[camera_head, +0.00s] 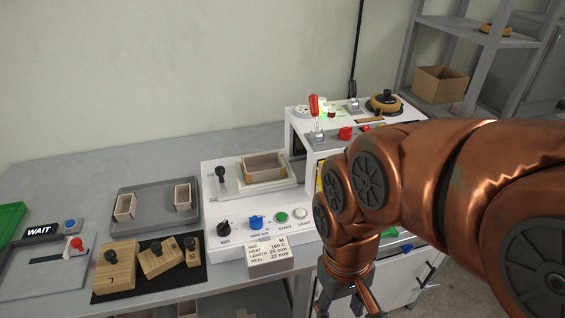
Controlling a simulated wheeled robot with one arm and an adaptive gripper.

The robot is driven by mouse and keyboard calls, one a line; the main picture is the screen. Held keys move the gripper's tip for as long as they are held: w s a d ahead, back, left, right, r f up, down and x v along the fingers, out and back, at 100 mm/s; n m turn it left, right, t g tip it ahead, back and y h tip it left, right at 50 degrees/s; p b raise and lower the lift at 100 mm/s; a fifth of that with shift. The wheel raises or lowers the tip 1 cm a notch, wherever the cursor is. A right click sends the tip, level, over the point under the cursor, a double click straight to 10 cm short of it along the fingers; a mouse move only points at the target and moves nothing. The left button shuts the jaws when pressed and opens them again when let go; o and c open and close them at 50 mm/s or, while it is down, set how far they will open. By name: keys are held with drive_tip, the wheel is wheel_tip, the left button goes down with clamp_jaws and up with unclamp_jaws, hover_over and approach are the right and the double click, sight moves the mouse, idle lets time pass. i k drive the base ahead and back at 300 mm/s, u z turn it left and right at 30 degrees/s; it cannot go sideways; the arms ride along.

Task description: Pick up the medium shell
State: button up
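Three open, box-like shells are in view, and I cannot tell for sure which is the medium one. The largest-looking shell (264,168) sits on the white machine's top plate. Two smaller-looking shells, a left one (125,208) and a right one (183,198), stand apart on a grey tray (153,215). My gripper (346,303) points down at the bottom edge, in front of the machine and right of all three shells. Its fingertips are cut off by the frame, so its opening is hidden. No shell shows in it.
The white machine (222,245) has knobs, buttons and a sign with "SIZE M". Wooden blocks with black knobs (115,268) lie on a dark mat front left. A grey tray with a red-knobbed lever (45,278) is at far left. A red lever (314,105) rises behind.

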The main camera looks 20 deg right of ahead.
sight(260, 168)
drive_tip(key=k, duration=0.5)
drive_tip(key=u, duration=0.1)
drive_tip(key=i, duration=0.95)
drive_tip(key=u, duration=0.65)
